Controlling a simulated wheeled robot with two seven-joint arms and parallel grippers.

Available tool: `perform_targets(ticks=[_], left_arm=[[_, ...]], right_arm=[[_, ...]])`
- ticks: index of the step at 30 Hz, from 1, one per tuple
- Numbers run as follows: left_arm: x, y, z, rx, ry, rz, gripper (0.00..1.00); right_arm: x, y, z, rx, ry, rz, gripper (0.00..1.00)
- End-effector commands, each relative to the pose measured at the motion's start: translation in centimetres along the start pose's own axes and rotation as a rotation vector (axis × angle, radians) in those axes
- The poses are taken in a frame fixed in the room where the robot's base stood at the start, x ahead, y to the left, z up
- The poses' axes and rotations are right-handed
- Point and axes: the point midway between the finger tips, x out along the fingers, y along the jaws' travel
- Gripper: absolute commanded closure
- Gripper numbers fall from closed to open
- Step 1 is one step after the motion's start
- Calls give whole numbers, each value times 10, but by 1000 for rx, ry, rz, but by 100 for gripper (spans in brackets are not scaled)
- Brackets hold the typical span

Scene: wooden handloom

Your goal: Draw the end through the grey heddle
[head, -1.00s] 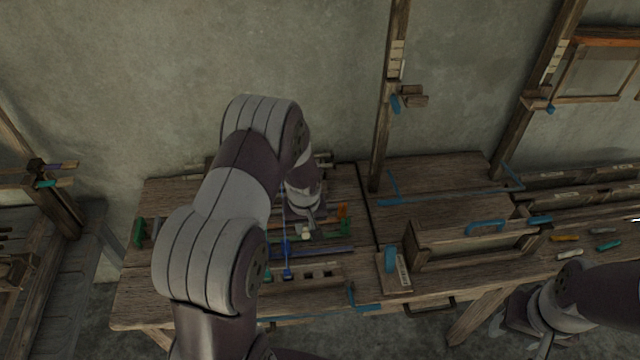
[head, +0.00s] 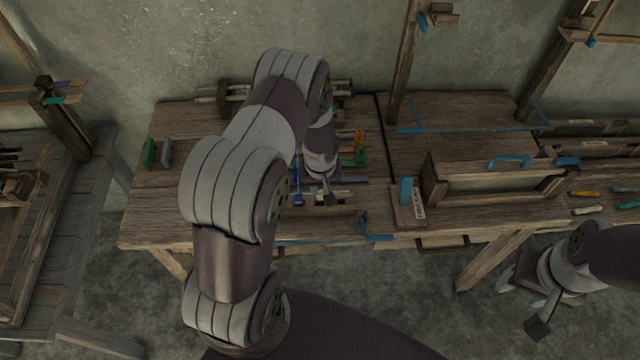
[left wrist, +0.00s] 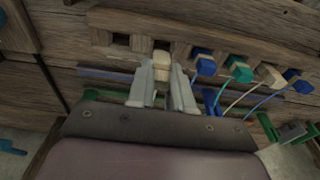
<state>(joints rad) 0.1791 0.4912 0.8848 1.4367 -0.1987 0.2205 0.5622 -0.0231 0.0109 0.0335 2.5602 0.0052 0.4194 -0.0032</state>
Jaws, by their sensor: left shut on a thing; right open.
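My left gripper (head: 324,196) is over the front part of the bench. In the left wrist view its two pale fingers (left wrist: 161,88) are shut on a small cream end piece (left wrist: 161,64). The piece is at a square hole of the wooden block; I cannot tell whether it is inside the hole. No thread shows clearly on it. A grey upright piece (head: 166,152) stands beside a green one at the bench's left; I cannot tell whether it is the grey heddle. My right gripper (head: 518,290) is open and empty, low in front of the bench at right.
The slotted wooden block (left wrist: 215,40) carries several blue, green and cream tabs with threads, right of the held piece. Orange and green pieces (head: 360,148) stand right of my left gripper. A wooden frame with a blue handle (head: 509,161) stands further right. My left arm hides much of the bench.

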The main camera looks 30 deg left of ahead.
Motion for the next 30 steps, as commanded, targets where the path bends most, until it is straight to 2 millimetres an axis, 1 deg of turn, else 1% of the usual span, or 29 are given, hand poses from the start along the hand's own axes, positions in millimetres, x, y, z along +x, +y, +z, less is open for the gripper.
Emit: perform_targets(ticks=[8, 25, 30], left_arm=[[-1, 0, 0, 0, 0, 0, 100], [33, 0, 4, 0, 0, 0, 100], [34, 0, 4, 0, 0, 0, 100]], right_arm=[[-1, 0, 0, 0, 1, 0, 47], [30, 0, 3, 0, 0, 0, 47], [31, 0, 4, 0, 1, 0, 47]])
